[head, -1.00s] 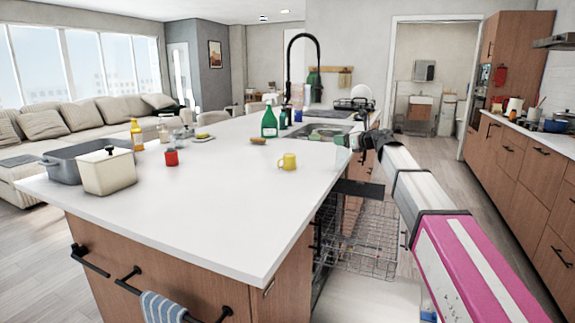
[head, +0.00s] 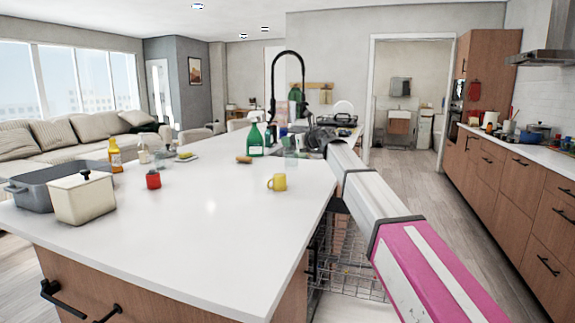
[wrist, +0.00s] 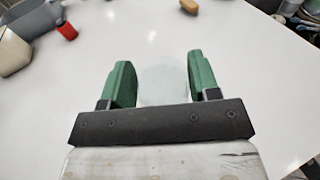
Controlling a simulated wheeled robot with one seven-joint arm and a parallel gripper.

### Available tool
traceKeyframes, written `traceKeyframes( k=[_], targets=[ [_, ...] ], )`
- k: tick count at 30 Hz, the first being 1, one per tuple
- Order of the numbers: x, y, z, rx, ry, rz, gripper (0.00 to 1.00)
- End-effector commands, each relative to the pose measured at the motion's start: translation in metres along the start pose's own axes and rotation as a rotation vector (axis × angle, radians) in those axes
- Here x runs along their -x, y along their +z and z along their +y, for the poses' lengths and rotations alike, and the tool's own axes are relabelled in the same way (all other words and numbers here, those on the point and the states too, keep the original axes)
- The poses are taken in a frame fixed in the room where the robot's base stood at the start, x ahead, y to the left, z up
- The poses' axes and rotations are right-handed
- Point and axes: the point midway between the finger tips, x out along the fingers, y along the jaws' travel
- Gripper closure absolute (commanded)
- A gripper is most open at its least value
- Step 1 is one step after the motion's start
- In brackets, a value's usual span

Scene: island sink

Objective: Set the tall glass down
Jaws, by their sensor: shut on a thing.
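The tall glass (wrist: 163,82) is clear and hard to see. In the wrist view it sits between the two green fingers of my gripper (wrist: 160,78), which is shut on it. White countertop shows behind it. In the head view my gripper (head: 296,146) is over the island's right side, near the sink, partly hidden by my arm. The glass is only a faint shape there (head: 291,158). I cannot tell whether its base touches the counter (head: 200,220).
A yellow mug (head: 278,182), brown sponge-like item (head: 244,159), green bottle (head: 256,140) and red cup (head: 153,179) stand on the island. A cream canister (head: 84,199) and grey pan (head: 45,182) are at left. The counter's middle is clear. An open dishwasher rack (head: 345,262) is below the right edge.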

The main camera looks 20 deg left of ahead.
Motion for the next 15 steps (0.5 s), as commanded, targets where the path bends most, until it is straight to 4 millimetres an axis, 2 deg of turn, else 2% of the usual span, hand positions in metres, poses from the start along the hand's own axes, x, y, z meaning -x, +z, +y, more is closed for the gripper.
traceKeyframes(
  k=[1, 3, 10, 15],
  targets=[
    [-0.001, -0.011, 0.000, -0.002, 0.000, 0.001, 0.87],
    [-0.002, -0.022, 0.001, -0.001, 0.000, 0.001, 0.87],
    [-0.006, -0.042, 0.000, 0.000, 0.000, 0.001, 0.87],
    [-0.009, -0.064, 0.000, -0.001, 0.000, 0.001, 0.87]
  ],
)
